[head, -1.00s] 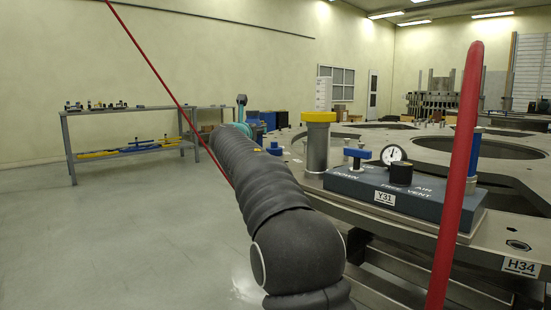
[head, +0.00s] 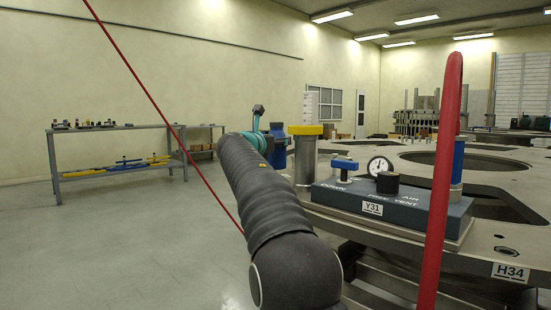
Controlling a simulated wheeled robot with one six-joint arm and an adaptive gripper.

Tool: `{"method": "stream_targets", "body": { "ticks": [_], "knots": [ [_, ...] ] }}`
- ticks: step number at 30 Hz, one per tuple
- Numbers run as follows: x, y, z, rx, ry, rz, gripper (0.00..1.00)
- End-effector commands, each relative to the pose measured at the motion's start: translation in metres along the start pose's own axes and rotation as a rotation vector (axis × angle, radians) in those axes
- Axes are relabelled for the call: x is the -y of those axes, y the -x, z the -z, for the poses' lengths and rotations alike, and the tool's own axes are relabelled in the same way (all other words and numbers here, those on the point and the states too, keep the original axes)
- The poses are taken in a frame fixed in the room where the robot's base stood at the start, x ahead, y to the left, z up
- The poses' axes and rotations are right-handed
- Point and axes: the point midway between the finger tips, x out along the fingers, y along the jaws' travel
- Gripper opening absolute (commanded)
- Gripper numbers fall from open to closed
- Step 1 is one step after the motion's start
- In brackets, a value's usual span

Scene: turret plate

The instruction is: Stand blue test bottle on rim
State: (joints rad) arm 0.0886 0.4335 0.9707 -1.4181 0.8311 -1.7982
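A blue bottle-like thing (head: 279,150) with a narrower top shows just right of my arm's far end, at the near left edge of the turret plate (head: 480,178). I take it for the blue test bottle. My arm hides part of it, and I cannot tell whether it stands on the rim or is held. My arm reaches forward and left, with its teal wrist part beside the blue thing. My gripper's fingers are hidden behind the arm, so their opening and any contact do not show.
A steel post with a yellow cap (head: 305,155) stands close right of the blue thing. A grey control box (head: 390,205) with a gauge (head: 379,166) and blue handle sits on the plate. A red hose (head: 442,180) crosses the right. Shelves (head: 115,150) stand left; the floor there is clear.

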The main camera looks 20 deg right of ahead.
Motion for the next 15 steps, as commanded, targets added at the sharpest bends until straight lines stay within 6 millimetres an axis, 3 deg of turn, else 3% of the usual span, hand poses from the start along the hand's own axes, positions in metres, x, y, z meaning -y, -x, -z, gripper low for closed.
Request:
{"method": "stream_targets", "body": {
  "ticks": [7,15],
  "knots": [
    [0.000,0.001,0.030,0.001,0.000,-0.001,0.02],
    [0.000,0.001,0.033,0.002,-0.002,-0.001,0.02]
  ]
}}
